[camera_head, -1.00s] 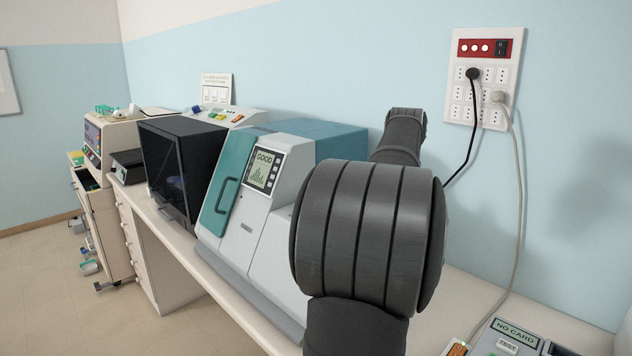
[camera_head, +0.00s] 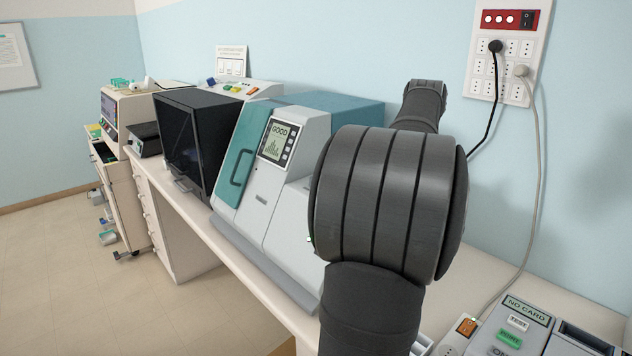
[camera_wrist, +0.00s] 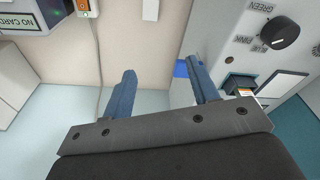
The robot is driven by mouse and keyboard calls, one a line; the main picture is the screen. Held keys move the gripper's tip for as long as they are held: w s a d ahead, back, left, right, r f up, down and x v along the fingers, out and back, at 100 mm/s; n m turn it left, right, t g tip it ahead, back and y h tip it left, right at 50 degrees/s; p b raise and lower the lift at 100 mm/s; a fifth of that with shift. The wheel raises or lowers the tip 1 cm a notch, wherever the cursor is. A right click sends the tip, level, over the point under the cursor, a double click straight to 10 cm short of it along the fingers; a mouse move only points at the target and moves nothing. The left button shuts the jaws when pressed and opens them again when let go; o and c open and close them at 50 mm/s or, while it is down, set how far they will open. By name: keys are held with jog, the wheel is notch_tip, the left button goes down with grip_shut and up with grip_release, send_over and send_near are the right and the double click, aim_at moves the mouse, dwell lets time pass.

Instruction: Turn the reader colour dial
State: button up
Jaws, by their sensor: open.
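The colour dial (camera_wrist: 278,31) is a black round knob with a white pointer mark, on a light grey panel (camera_wrist: 232,52) at the upper right of the wrist view. Labels GREEN, PINK and BLUE stand around its left side. My gripper (camera_wrist: 163,84) is open and empty, its two blue-grey fingers apart. The right finger is below and left of the dial, not touching it. In the head view my arm blocks the right part of the grey and teal machine (camera_head: 262,212); neither the dial nor my fingers show there.
The machine's screen (camera_head: 276,141) reads GOOD. A black box-like device (camera_head: 187,130) stands left of it. A device with a NO CARD display (camera_head: 526,309) is at the lower right. Cables hang from the wall socket panel (camera_head: 507,52). A slot with a dark piece (camera_wrist: 239,84) lies below the dial.

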dwell(0.3)
jog(key=a+r+n+t+y, duration=0.25)
jog(key=a+r+n, duration=0.55)
jog(key=a+r, duration=0.45)
jog(key=shift+t+h, duration=0.25)
jog(key=shift+h, duration=0.2)
jog(key=x, duration=1.7)
jog(key=shift+w+a+f, duration=0.15)
jog(key=shift+w+f, duration=0.05)
jog(key=c, duration=0.9)
